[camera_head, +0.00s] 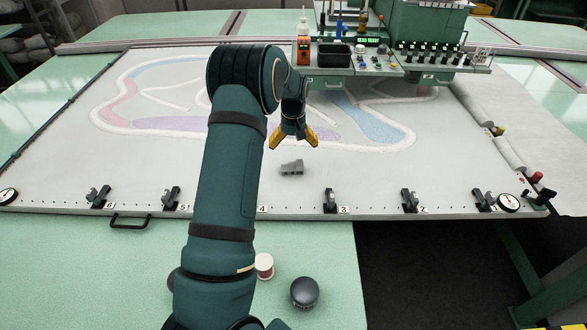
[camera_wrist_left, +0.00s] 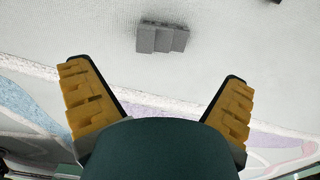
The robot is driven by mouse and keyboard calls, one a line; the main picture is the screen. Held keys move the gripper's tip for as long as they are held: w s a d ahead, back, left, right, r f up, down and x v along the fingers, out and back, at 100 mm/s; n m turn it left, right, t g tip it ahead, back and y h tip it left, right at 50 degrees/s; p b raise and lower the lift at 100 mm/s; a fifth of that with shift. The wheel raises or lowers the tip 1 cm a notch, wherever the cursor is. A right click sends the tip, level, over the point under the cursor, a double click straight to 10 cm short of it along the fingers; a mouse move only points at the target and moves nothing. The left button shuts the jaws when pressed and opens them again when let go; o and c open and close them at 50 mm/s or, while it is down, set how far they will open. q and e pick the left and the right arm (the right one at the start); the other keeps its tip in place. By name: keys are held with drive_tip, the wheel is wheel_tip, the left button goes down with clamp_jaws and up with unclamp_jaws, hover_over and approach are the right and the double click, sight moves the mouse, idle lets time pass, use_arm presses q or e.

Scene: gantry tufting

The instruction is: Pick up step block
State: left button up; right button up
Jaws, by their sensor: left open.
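The step block (camera_head: 292,167) is a small grey stepped piece lying on the pale backing cloth. In the left wrist view it shows at the top centre (camera_wrist_left: 162,38), beyond the fingertips and clear of them. My left gripper (camera_head: 294,140) has yellow finger pads and is just behind and above the block in the head view. Its fingers are spread with nothing between them; they also show in the left wrist view (camera_wrist_left: 157,72). My right gripper is in neither view.
Black clamps (camera_head: 330,201) line the frame's front edge. A green gantry console (camera_head: 400,62) with an orange bottle (camera_head: 303,47) stands behind. A thread spool (camera_head: 264,266) and a dark round knob (camera_head: 304,292) sit on the front table. The cloth around the block is clear.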

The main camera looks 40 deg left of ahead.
sight(292, 166)
use_arm(q)
wheel_tip(292, 166, down, 9)
drive_tip(key=shift+s+a+r+b, duration=0.1)
drive_tip(key=shift+s+a+b, duration=0.05)
drive_tip(key=shift+b, duration=0.35)
drive_tip(key=c, duration=1.3)
drive_tip(key=shift+s, duration=0.15)
drive_tip(key=shift+c, duration=1.1)
